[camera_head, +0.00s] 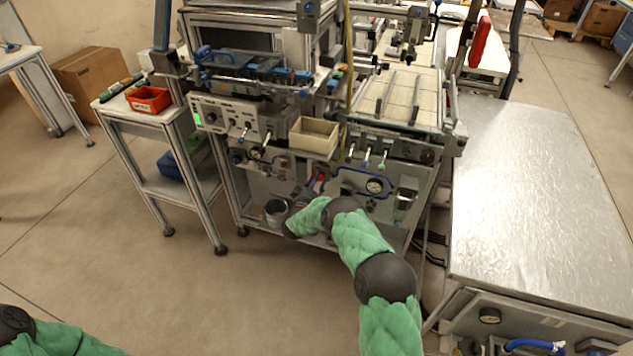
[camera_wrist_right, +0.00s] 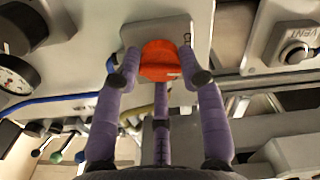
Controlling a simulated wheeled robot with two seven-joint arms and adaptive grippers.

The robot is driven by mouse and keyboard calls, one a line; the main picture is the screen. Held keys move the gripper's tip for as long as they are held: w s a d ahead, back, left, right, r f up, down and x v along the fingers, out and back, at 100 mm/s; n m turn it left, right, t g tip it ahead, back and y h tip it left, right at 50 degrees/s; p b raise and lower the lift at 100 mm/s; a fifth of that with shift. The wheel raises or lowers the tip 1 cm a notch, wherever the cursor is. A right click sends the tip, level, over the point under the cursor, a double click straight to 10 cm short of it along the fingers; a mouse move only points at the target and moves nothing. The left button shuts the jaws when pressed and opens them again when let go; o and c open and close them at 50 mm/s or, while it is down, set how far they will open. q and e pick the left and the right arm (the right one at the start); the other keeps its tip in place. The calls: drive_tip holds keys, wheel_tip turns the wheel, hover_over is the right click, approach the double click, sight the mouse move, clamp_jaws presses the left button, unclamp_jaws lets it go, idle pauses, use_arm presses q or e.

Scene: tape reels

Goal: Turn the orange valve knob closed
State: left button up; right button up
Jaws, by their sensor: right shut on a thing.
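The orange valve knob (camera_wrist_right: 160,60) shows in the right wrist view, on a grey plate (camera_wrist_right: 190,32) of the machine panel. My right gripper (camera_wrist_right: 162,76) has its purple fingers on either side of the knob and is shut on it. A third finger comes up from below it.
Gauges (camera_head: 375,186), a blue tube and small levers (camera_head: 366,160) surround the work area on the machine front. A beige bin (camera_head: 314,136) sits above the arm. A VENT button (camera_wrist_right: 295,53) is at the right in the wrist view. A metal table (camera_head: 540,190) stands right.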

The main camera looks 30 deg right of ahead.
drive_tip(key=shift+f+n, duration=0.2)
drive_tip(key=shift+n, duration=0.8)
drive_tip(key=o, duration=1.1)
drive_tip(key=shift+o, duration=0.2)
drive_tip(key=v, duration=1.2)
